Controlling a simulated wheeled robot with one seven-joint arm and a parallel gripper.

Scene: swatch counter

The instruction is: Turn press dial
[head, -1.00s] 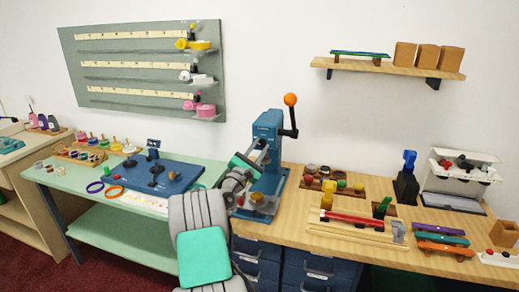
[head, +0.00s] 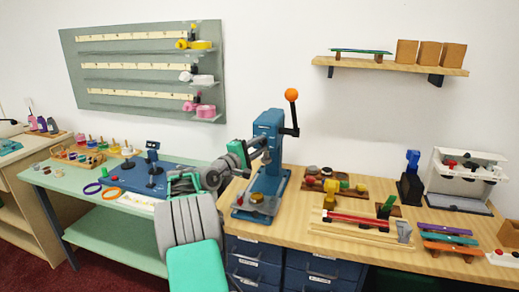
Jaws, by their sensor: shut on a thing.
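The blue press (head: 268,130) stands at the left end of the wooden counter. An orange ball tops its dark lever on the right side. My arm reaches in from the lower left, and my gripper (head: 263,154) is at the upper front of the press, against its head. The gripper is shut on a small part there, which I take to be the press dial. The jaws and wrist hide most of that dial, so its marking and angle cannot be read. Below, a round brass-coloured piece (head: 257,197) sits on the press base.
A wooden tray of small pots (head: 335,182) stands right of the press. A dark blue stand (head: 411,185) and a white rack (head: 470,180) are farther right. The green table (head: 60,178) with a blue mat lies left. Wall space above the press is clear.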

